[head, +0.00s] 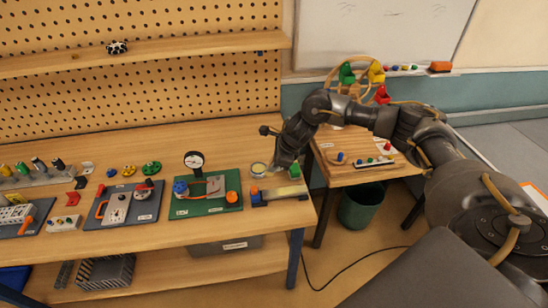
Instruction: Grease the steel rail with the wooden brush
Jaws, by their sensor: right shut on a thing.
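My right gripper (278,165) reaches in from the right and points down over the right end of the workbench. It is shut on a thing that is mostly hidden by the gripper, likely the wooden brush. The steel rail (284,192) appears to be the pale bar on a low blue base at the bench's front right corner. It lies just below the gripper in the picture; I cannot tell whether anything touches it. A small round tin (259,169) with pale contents stands just left of the gripper. My left gripper is not in view.
A green board (215,205) with a gauge (194,161) stands left of the rail. A dark grey panel (118,213) is further left. A small green block (295,171) is close to the gripper. A side table (345,178) and green bin (361,207) are at right.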

